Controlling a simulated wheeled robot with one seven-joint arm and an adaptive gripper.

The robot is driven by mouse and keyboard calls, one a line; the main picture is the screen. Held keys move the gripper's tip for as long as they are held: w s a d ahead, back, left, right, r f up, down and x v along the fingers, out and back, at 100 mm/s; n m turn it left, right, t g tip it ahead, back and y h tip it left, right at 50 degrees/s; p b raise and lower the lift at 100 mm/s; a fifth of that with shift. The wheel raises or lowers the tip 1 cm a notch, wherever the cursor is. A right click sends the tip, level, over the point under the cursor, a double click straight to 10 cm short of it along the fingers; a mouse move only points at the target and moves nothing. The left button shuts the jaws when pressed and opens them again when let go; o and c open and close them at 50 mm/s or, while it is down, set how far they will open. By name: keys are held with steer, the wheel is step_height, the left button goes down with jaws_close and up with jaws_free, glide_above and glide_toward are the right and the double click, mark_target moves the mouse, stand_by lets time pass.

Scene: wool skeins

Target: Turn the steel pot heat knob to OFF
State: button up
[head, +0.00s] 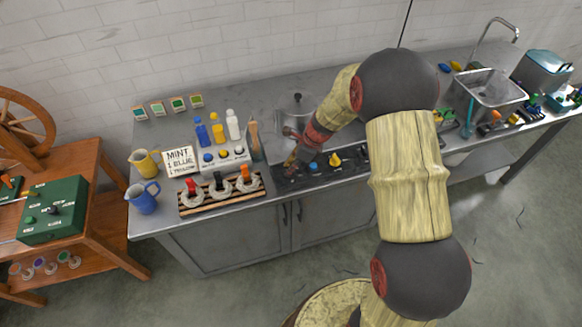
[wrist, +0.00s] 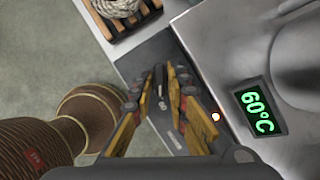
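The steel pot (head: 296,112) stands at the back of the counter in the head view, partly hidden by my arm. A dark, narrow knob (wrist: 159,80) stands on the dark panel (wrist: 150,58). My gripper (wrist: 161,84) has its yellow fingers apart, with the knob between their tips; a gap seems to remain. In the head view my gripper (head: 290,163) is low over the panel's left end. The OFF mark is not readable.
A rack with skeins (head: 221,191) and a brown bottle (head: 254,140) are to the left. The sink (head: 488,95) is far right.

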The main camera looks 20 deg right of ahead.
jaws_close()
